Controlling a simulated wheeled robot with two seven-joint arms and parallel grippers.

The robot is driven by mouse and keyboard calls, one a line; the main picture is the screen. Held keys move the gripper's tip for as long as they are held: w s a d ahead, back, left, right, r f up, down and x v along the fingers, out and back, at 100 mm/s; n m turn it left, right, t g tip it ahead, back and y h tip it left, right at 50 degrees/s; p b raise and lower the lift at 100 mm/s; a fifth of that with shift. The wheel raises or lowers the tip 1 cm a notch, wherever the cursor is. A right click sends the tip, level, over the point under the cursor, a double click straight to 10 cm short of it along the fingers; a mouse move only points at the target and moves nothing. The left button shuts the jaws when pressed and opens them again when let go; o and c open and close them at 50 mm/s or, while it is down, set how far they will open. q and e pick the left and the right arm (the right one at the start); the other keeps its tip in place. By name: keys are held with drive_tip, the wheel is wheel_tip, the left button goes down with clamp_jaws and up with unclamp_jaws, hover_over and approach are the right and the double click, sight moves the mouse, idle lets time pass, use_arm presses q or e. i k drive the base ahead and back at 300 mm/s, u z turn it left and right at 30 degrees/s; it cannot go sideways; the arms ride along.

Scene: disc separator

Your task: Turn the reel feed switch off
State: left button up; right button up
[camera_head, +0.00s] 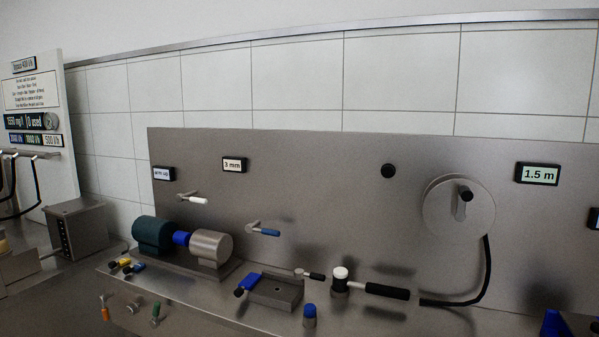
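A round grey reel (447,211) with a black-tipped crank handle (465,196) is mounted on the steel back panel at the right. A black hose (488,270) runs down from it to the bench. A display reading 1.5 m (537,174) is to its right, and a round black knob (388,171) is to its upper left. No label shows which control is the reel feed switch, so I cannot tell it or its state. Neither of my grippers is in view.
A motor-like unit (153,233) stands at the left of the bench. Levers with a white grip (197,200) and a blue grip (268,232) stick out of the panel. A grey block (276,290), a black-handled tool (387,291) and a blue-capped post (309,314) are at the front.

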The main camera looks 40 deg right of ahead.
sight(387, 170)
drive_tip(key=u, duration=0.15)
drive_tip(key=i, duration=1.25)
drive_tip(key=z, duration=1.3)
